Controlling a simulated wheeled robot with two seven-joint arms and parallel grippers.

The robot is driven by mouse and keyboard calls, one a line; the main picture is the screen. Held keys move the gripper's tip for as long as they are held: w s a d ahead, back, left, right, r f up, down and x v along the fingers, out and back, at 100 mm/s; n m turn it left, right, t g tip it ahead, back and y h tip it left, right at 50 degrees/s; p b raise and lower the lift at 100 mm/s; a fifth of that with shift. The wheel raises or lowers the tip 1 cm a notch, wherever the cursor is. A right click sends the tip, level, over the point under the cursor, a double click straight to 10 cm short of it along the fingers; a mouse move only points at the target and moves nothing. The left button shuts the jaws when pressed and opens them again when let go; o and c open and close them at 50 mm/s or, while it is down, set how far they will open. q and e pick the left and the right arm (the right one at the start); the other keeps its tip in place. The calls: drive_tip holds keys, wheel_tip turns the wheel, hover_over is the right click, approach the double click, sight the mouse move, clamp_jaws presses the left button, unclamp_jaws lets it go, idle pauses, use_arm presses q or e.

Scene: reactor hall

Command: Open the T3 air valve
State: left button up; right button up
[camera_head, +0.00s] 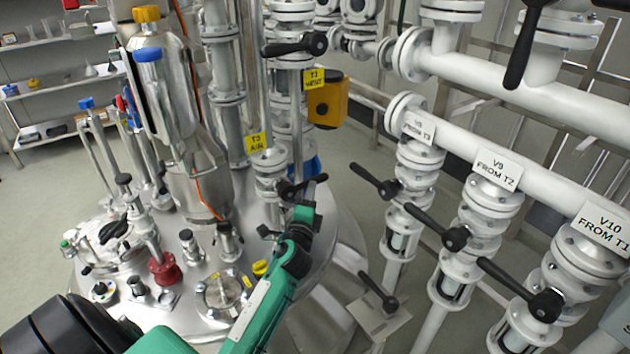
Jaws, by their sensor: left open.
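The yellow T3 AIR label (257,142) hangs on the pipework above the reactor lid. Below it is the T3 air valve (270,178), a grey flanged body. Its black lever handle (306,186) points right and slightly up. My left arm, green and black, reaches in from the lower left. My left gripper (292,225) is open, just below and close to the lever. I cannot tell whether it touches the lever, and the fingers are partly hidden by the wrist. My right gripper is not in view.
The T3 VENT label (314,78) and another black lever (296,46) are above. A yellow box (326,102) is beside them. White pipes with black-levered valves V9 (486,205) and V10 (570,265) stand on the right. The steel reactor lid (200,250) carries several fittings.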

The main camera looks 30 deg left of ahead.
use_arm(q)
drive_tip(key=shift+x, duration=3.1)
clamp_jaws()
